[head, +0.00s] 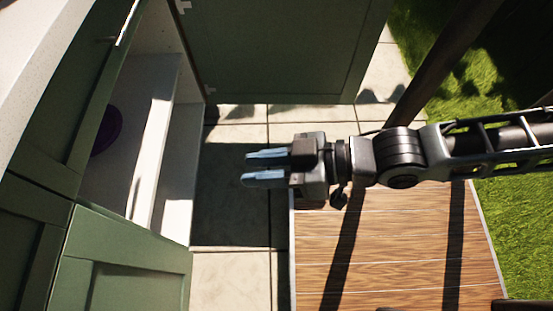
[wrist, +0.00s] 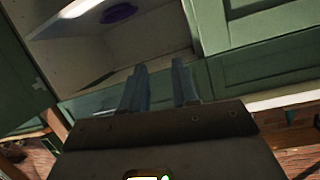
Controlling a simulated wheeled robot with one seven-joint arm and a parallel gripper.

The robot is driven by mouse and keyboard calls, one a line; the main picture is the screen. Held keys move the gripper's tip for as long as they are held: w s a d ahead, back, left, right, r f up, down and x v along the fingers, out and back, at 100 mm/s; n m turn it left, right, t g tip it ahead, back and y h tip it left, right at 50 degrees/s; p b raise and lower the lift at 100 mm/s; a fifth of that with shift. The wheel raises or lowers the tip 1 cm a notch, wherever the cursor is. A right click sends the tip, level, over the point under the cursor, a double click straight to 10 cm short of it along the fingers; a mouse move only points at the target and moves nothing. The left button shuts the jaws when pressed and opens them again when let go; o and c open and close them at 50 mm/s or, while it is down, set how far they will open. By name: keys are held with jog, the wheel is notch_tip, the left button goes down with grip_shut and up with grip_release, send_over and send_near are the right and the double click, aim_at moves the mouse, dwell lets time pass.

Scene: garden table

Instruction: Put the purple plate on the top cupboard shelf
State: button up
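The purple plate (head: 107,130) lies inside the open green cupboard, on what looks like its upper white shelf (head: 152,135). Part of it is hidden behind a cupboard door edge in the head view. The plate also shows at the top of the wrist view (wrist: 119,12), lying flat well beyond the fingers. My gripper (head: 265,168) is outside the cupboard, pointing at its opening. Its two bluish fingers (wrist: 160,88) are apart with nothing between them. The plate is clear of the gripper.
One green door (head: 285,50) stands wide open at the top of the head view, another (head: 130,270) at the lower left. A wooden table (head: 400,245) lies below my arm. Paved floor (head: 235,210) is free between table and cupboard. A dark post (head: 435,70) rises at right.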

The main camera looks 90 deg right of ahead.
jog(key=r+n, duration=0.1)
jog(key=s+a+r, duration=0.1)
jog(key=r, duration=0.1)
jog(key=s+r+n, duration=0.1)
jog(key=shift+s+a+r+n+y, duration=0.25)
jog(key=shift+a+r+n+y, duration=0.05)
jog(key=shift+a+r+y, duration=0.1)
